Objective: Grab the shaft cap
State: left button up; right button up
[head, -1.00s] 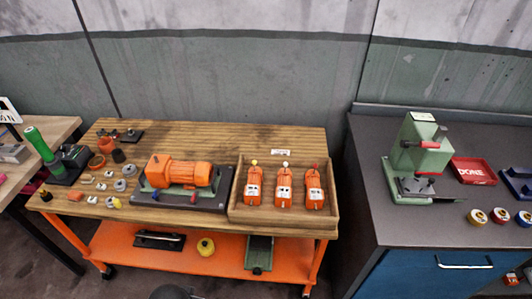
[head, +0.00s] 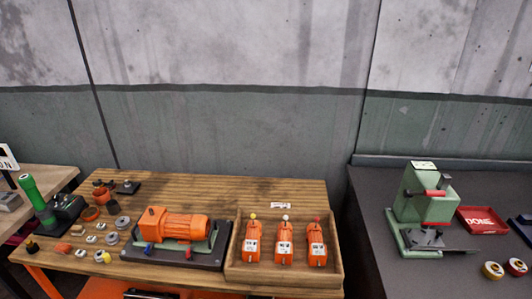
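Neither of my grippers is in the head view. Small loose parts lie on the left of the wooden table, and I cannot tell which one is the shaft cap. Among them are an orange cup-like part (head: 102,193), an orange ring (head: 90,213), a dark short cylinder (head: 113,207) and grey round parts (head: 122,222). A small yellow-topped part (head: 102,257) lies near the front edge. An orange motor (head: 173,225) lies on a dark base plate (head: 205,258), right of the loose parts.
A wooden tray (head: 338,270) holds three orange units (head: 285,243). On the right bench stand a green press (head: 420,203), a red DONE tray (head: 480,218) and coloured round parts (head: 492,269). A green-handled tool (head: 33,195) stands at far left.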

aim_at(108, 259)
jog(key=u, duration=1.3)
